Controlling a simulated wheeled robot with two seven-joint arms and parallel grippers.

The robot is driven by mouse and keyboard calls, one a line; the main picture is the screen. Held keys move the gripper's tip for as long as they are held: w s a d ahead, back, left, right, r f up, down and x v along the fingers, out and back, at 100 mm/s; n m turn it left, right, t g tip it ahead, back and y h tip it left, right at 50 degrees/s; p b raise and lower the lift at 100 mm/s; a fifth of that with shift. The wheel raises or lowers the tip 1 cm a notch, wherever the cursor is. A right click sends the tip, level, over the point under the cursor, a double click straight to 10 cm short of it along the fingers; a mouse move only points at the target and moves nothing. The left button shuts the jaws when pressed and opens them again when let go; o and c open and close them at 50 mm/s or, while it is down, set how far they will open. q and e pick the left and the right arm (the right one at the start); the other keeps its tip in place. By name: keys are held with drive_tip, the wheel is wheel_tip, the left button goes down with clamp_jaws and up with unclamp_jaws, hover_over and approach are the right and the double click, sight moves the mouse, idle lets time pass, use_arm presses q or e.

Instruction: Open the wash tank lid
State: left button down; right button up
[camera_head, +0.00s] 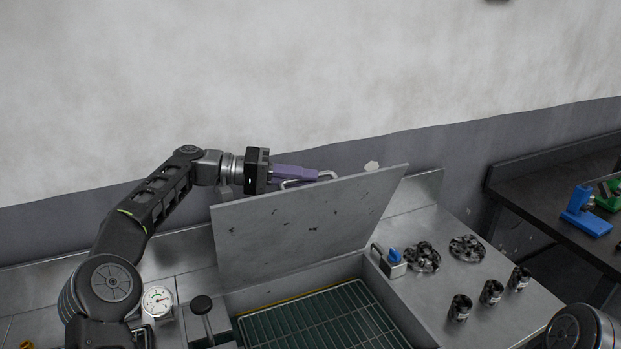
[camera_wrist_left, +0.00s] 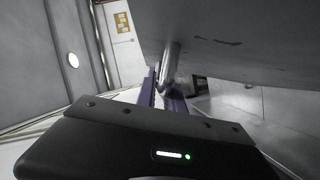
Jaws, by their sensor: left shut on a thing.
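The grey metal wash tank lid (camera_head: 300,225) stands raised and tilted back at the rear of the tank, with its inner face toward me in the head view. The tank (camera_head: 405,290) is open below it, and a green-grey grid (camera_head: 325,318) shows inside. My left gripper (camera_head: 318,175), with purple fingers, is behind the lid's upper edge, shut on the metal lid handle (camera_head: 330,173). In the left wrist view the lid (camera_wrist_left: 235,35) fills the upper right, and the handle (camera_wrist_left: 168,65) runs down between the fingers. My right gripper is out of view.
The wall is close behind the lid.

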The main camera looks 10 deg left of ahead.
use_arm(q)
drive_tip(key=shift+w+a+r, duration=0.15)
drive_tip(key=shift+w+a, duration=0.25)
drive_tip(key=shift+w, duration=0.15)
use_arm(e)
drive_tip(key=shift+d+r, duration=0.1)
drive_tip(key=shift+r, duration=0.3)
use_arm(q)
drive_tip(key=c, duration=1.5)
unclamp_jaws()
drive_tip(key=shift+o, duration=0.2)
